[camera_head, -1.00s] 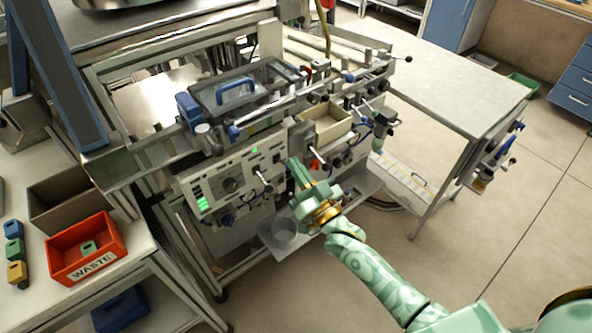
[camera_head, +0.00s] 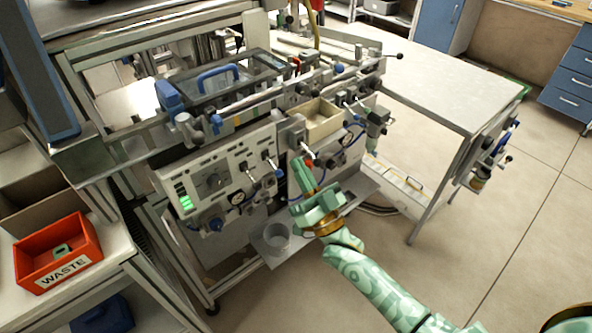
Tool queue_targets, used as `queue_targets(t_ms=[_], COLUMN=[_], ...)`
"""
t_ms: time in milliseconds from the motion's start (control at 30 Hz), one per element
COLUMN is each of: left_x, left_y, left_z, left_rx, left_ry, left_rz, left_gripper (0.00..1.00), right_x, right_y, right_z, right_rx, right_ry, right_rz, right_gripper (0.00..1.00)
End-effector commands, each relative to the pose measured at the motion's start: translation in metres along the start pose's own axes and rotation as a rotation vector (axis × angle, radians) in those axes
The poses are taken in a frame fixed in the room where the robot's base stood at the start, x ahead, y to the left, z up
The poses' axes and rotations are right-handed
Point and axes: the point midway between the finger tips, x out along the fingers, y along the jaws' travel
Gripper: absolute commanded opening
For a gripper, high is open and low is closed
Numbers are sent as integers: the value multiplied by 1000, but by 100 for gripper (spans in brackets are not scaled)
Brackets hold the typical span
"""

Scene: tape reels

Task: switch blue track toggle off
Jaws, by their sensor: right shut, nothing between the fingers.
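The grey control panel (camera_head: 213,178) on the machine's front carries a dial, a lit green display (camera_head: 187,203) and small toggle levers (camera_head: 268,159) at its right end. A small blue-tipped part (camera_head: 279,173) shows beside these levers; I cannot tell for certain which one is the blue track toggle, or its position. My right gripper (camera_head: 300,168) is shut and empty. Its fingers point up toward the machine, just right of the panel's levers and in front of the neighbouring unit. They hide part of that unit; I cannot tell whether they touch it. My left gripper is out of view.
A red-marked lever (camera_head: 308,161) stands close to my fingertips. A beige bin (camera_head: 322,122) sits above it. A round metal cup (camera_head: 276,237) is on the lower shelf. An orange waste bin (camera_head: 57,254) is at left. Open floor lies at right.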

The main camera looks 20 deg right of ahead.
Motion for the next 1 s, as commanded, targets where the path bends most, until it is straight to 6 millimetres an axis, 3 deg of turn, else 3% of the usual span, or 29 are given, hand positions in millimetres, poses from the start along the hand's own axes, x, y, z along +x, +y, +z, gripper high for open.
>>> queue_targets(t_ms=[33,100,400,1000], left_x=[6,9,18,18], left_y=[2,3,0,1], left_z=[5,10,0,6], left_rx=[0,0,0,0], left_ry=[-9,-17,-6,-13], left_rz=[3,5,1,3], left_gripper=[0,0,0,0], right_x=[-20,-36,-82,-88], right_y=[2,3,4,4], right_z=[11,16,25,26], right_rx=[2,3,2,2], right_ry=[-15,-14,-12,-9], right_rz=[3,4,2,2], right_gripper=[0,0,0,0])
